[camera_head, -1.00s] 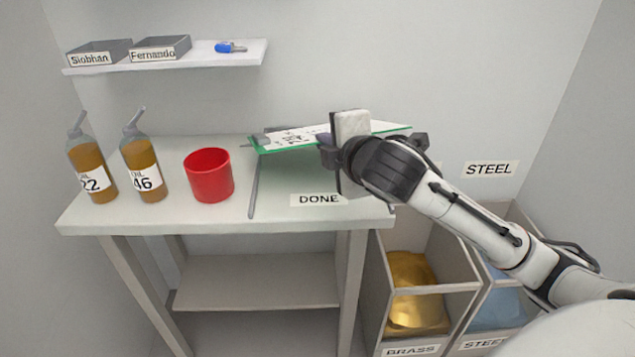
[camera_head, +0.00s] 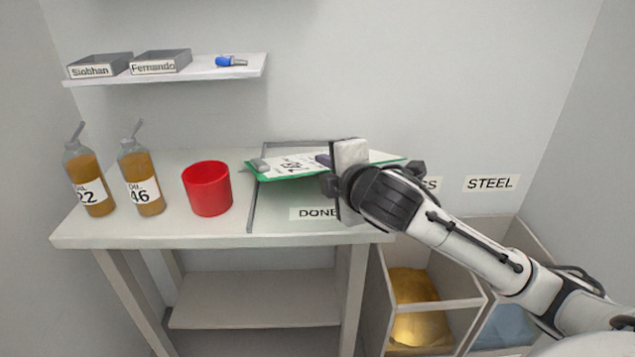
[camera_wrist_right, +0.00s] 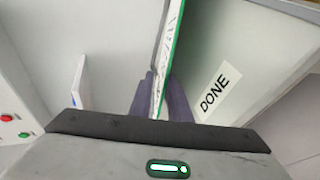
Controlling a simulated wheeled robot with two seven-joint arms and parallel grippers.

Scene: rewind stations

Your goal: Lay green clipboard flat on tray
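The green clipboard (camera_head: 284,170) carries white paper and has a grey clip at its left end. My right gripper (camera_head: 328,166) is shut on it. In the wrist view the clipboard (camera_wrist_right: 168,60) shows nearly edge-on between the two dark fingers (camera_wrist_right: 163,98). The grey tray (camera_head: 268,217), labelled DONE, lies on the table under the clipboard; its surface also shows in the wrist view (camera_wrist_right: 222,60). The clipboard is over the tray's back part, roughly level; the exact gap is hard to judge. My arm hides the tray's right side. My left gripper is out of view.
A red cup (camera_head: 207,190) stands just left of the tray on the table (camera_head: 160,230). Two oil bottles (camera_head: 88,180) (camera_head: 141,180) stand farther left. A wall shelf (camera_head: 200,75) is above. Brass (camera_head: 418,300) and steel (camera_head: 505,325) bins stand right of the table.

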